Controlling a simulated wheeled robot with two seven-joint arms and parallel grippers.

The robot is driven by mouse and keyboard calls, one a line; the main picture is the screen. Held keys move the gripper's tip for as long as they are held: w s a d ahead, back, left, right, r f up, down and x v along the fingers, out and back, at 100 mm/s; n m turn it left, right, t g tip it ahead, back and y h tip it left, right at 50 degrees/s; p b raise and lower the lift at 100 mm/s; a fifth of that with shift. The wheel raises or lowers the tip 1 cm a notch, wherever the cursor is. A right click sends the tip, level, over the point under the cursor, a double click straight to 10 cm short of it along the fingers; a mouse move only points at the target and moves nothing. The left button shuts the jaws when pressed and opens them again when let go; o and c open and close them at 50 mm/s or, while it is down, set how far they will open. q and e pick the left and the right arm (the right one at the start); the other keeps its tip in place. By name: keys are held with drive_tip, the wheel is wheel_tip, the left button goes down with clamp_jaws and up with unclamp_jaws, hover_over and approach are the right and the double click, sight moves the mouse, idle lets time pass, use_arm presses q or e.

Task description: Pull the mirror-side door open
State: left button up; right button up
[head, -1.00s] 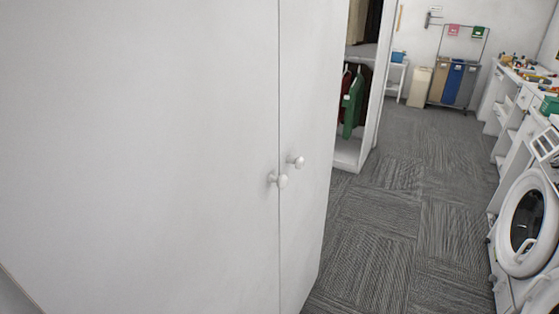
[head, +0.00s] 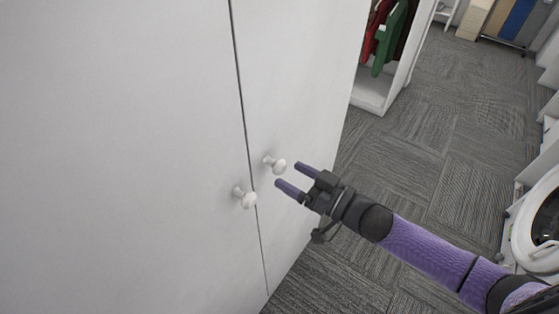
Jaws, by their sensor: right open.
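A white wardrobe with two doors fills the left and middle of the head view. The left door (head: 120,150) and the right door (head: 300,70) meet at a narrow vertical seam. Each has a round white knob beside the seam: the left knob (head: 245,198) and the right knob (head: 275,164). No mirror shows, so I cannot tell which door is the mirror-side one. My right gripper (head: 290,178) is open and empty, its fingertips just right of the right knob, apparently apart from it. My left gripper is not in view.
Grey carpet tile floor (head: 440,130) is clear to the right of the wardrobe. An open closet with hanging clothes (head: 390,38) stands behind. A white front-loading washer (head: 540,225) is at the right edge. Bins (head: 505,20) stand at the far back.

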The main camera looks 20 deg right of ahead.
sight(284, 171)
drive_tip(key=x, duration=0.4)
drive_tip(key=shift+w, duration=0.1)
clamp_jaws()
idle(0.3)
